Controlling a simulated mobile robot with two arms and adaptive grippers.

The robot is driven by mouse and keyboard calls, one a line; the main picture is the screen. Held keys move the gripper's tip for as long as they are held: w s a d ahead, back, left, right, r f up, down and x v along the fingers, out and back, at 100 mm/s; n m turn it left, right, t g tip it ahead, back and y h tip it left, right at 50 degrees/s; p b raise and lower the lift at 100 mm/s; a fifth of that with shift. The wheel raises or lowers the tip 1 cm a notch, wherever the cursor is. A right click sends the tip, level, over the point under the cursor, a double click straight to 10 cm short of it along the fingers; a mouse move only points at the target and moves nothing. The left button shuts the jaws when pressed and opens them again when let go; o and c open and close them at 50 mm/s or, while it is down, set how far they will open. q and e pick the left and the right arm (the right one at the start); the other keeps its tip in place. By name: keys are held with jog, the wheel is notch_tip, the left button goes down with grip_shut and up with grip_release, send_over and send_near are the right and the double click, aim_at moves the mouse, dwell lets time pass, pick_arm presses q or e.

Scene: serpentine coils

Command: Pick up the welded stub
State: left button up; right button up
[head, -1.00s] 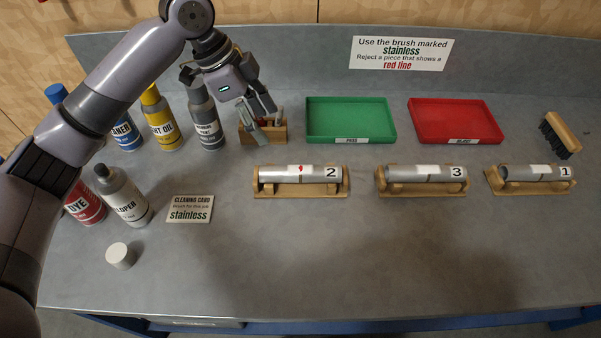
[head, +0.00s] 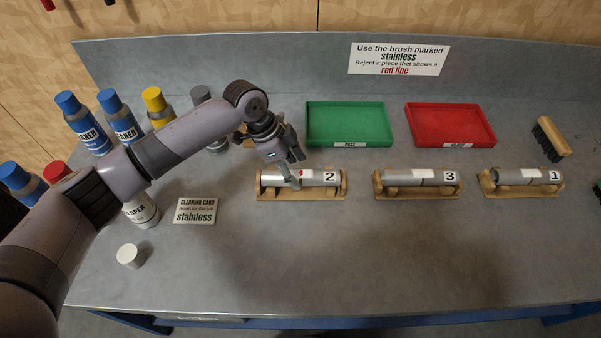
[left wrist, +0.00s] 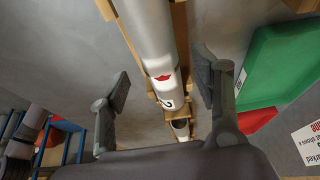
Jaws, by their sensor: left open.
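Three grey metal stubs lie in wooden cradles: stub 2 (head: 316,175), stub 3 (head: 429,176) and stub 1 (head: 520,176). Stub 2 has a white patch with a red mark, which shows clearly in the left wrist view (left wrist: 148,35). My left gripper (head: 293,170) is open and empty at the left part of stub 2. In the left wrist view its fingers (left wrist: 162,82) stand on either side of the stub, apart from it. My right gripper is not in view.
A green tray (head: 385,125) and a red tray (head: 493,130) stand behind the cradles. A wooden-backed brush (head: 551,139) lies at the right. Several bottles, a cleaning card (head: 195,210) and a white cap (head: 130,256) are at the left. The bench front is clear.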

pick_arm(q)
jog(key=shift+x, duration=1.35)
jog(key=shift+c, duration=0.4)
grip_shut()
jog(key=shift+w+r, duration=0.1)
